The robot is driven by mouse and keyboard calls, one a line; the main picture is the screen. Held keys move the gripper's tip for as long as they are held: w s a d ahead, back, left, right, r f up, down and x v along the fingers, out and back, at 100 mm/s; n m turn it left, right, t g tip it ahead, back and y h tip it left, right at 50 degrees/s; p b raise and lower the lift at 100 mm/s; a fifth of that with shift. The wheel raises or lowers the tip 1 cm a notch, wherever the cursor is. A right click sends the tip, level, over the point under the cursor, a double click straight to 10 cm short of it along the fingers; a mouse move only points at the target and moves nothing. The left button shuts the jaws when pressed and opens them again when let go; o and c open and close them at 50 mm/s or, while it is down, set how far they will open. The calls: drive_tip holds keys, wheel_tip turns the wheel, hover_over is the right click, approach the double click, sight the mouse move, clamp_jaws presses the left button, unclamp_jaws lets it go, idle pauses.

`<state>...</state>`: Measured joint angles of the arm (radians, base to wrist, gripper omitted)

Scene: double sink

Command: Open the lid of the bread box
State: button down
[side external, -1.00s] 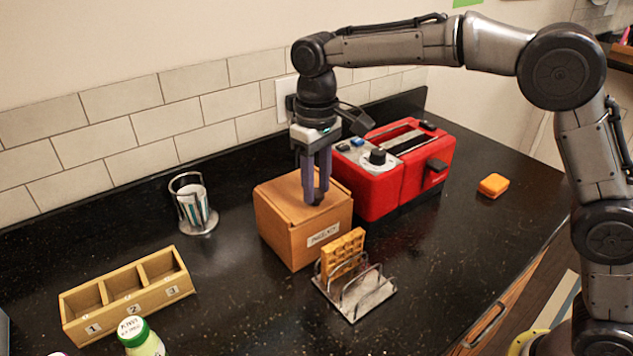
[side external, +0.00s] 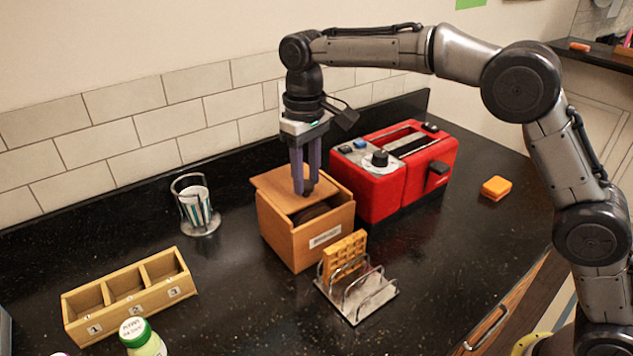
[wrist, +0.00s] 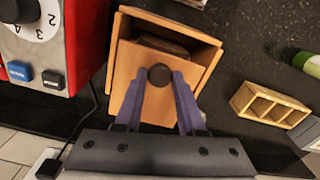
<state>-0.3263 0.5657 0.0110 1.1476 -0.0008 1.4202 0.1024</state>
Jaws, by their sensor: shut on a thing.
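The wooden bread box (side external: 292,248) stands on the black counter with a small label on its front. Its lid (side external: 276,186) is slid back toward the wall, leaving the front part of the top open. A dark brown item (side external: 311,212) shows inside; in the wrist view the item (wrist: 165,45) lies in the opening. My gripper (side external: 305,190) points down at the lid. In the wrist view my gripper (wrist: 160,80) has its two purple fingers shut on the round dark knob (wrist: 159,75) of the lid (wrist: 140,95).
A red toaster (side external: 375,185) stands close at the right of the box. A wire rack (side external: 360,292) with a waffle (side external: 345,255) stands in front. A cup holder (side external: 196,208) and numbered tray (side external: 125,290) are at left. An orange item (side external: 496,187) lies at right.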

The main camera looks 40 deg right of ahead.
sight(284, 175)
drive_tip(key=shift+w+r, duration=0.15)
drive_tip(key=shift+w, duration=4)
drive_tip(key=c, duration=0.5)
unclamp_jaws()
drive_tip(key=shift+s, duration=0.1)
